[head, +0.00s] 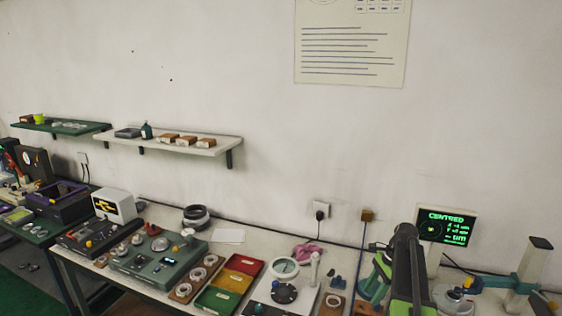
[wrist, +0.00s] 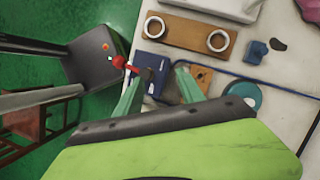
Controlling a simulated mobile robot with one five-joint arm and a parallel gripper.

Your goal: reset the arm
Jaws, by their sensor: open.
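My gripper (wrist: 158,76) shows in the wrist view as two teal fingers, spread apart with nothing held between them. It is above the front edge of the bench, over a small blue box (wrist: 150,64) beside a red knob (wrist: 119,62). I cannot tell how high above the box the fingers are. In the head view my black and green arm (head: 406,265) stands at the right over the bench, and hides part of what lies behind it.
A wooden holder with two rings (wrist: 186,32) lies near the gripper. Red (head: 244,264), yellow and green trays, a grey-green device (head: 158,262) and a lit "CENTRED" display (head: 447,226) crowd the bench (head: 152,213). A dark seat (wrist: 98,66) stands beside the bench.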

